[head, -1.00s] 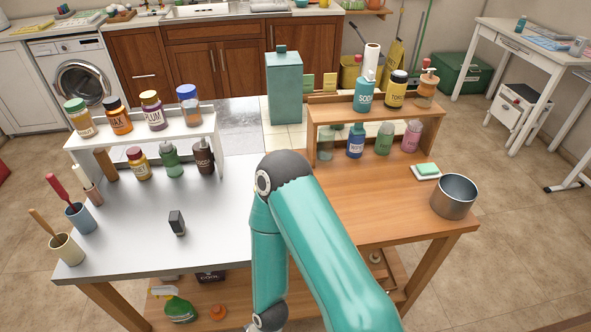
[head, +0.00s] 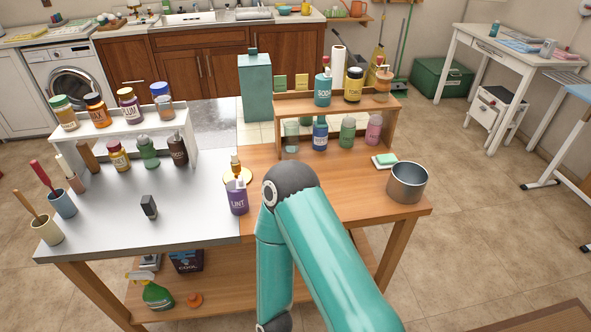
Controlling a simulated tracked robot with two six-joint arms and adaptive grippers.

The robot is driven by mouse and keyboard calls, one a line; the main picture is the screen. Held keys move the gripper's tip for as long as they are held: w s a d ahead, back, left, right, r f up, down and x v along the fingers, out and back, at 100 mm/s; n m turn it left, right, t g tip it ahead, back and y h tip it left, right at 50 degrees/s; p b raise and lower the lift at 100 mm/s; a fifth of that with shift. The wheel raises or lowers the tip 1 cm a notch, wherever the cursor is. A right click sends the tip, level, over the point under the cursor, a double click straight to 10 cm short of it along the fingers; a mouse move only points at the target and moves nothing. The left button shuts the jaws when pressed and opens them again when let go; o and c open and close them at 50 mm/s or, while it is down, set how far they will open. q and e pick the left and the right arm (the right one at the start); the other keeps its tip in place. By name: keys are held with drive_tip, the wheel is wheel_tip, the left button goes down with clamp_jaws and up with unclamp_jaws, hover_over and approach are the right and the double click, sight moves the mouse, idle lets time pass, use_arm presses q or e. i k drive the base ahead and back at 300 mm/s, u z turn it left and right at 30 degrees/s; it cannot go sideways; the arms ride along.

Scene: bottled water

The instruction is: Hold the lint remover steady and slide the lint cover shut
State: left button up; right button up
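The lint remover is a purple bottle (head: 237,199) with white lettering that seems to read LINT. It stands upright near the middle of the table, on the steel top close to the seam with the wood. Its top is pale, and I cannot tell how the lint cover sits on it. One of my teal arms rises from the bottom edge just right of the bottle and bends at a dark joint. Neither gripper shows, and nothing is seen holding the bottle.
A gold dish (head: 240,178) with an amber pump bottle (head: 235,166) is right behind. A small dark block (head: 148,206) stands left. Bottle racks stand on a white shelf (head: 188,140) and a wooden shelf (head: 284,106). A metal pot (head: 408,183) is at right. The steel front is clear.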

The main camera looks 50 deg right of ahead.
sight(241, 183)
drive_tip(key=z, duration=0.05)
drive_tip(key=k, duration=1.4)
drive_tip(key=z, duration=0.7)
drive_tip(key=i, duration=1)
drive_tip(key=u, duration=0.1)
